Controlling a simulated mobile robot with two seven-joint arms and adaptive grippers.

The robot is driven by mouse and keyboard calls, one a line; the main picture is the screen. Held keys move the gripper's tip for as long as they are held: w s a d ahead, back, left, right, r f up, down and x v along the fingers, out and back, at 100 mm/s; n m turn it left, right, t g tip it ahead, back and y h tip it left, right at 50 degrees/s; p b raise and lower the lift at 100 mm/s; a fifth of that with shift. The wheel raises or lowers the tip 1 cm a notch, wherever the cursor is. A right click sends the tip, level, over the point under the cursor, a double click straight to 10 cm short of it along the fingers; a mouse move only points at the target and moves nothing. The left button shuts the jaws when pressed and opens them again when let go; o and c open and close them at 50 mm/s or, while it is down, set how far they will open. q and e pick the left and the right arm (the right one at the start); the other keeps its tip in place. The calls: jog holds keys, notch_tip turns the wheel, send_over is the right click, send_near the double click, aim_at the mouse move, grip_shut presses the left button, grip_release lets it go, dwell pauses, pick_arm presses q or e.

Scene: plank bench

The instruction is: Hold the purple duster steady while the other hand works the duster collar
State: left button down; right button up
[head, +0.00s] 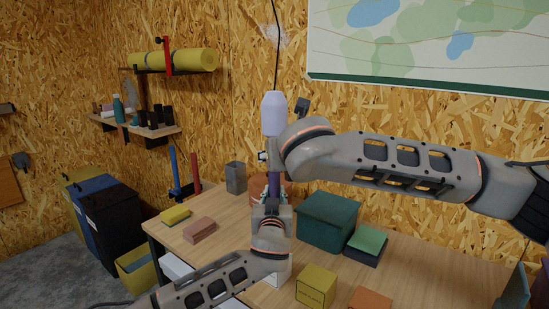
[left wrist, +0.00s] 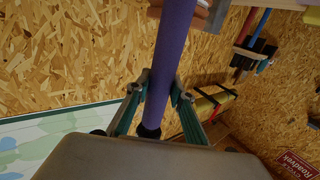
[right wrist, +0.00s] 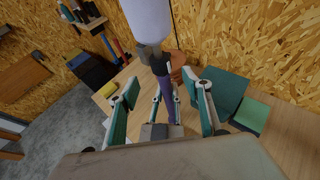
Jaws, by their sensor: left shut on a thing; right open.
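The purple duster stands upright, with its pale lavender head (head: 274,113) high in the head view. My left gripper (head: 273,194) is shut on its purple handle (left wrist: 174,35) from below, and both fingers (left wrist: 163,85) press on it in the left wrist view. In the right wrist view the grey duster collar (right wrist: 151,56) sits between the pale head (right wrist: 148,20) and the purple handle. My right gripper (right wrist: 165,92) is open, its fingers apart on either side of the handle in that view, below the collar. My right wrist hides its fingers in the head view.
A teal box (head: 327,222), a green sponge-like block (head: 367,241), a yellow block (head: 316,286) and a pinkish brick (head: 199,230) lie on the plank bench (head: 226,218). A grey canister (head: 236,177) stands at the back. Dark bins (head: 110,220) stand left of the bench.

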jog(key=x, duration=1.1)
jog(key=shift+d+f, duration=0.1)
jog(key=c, duration=1.1)
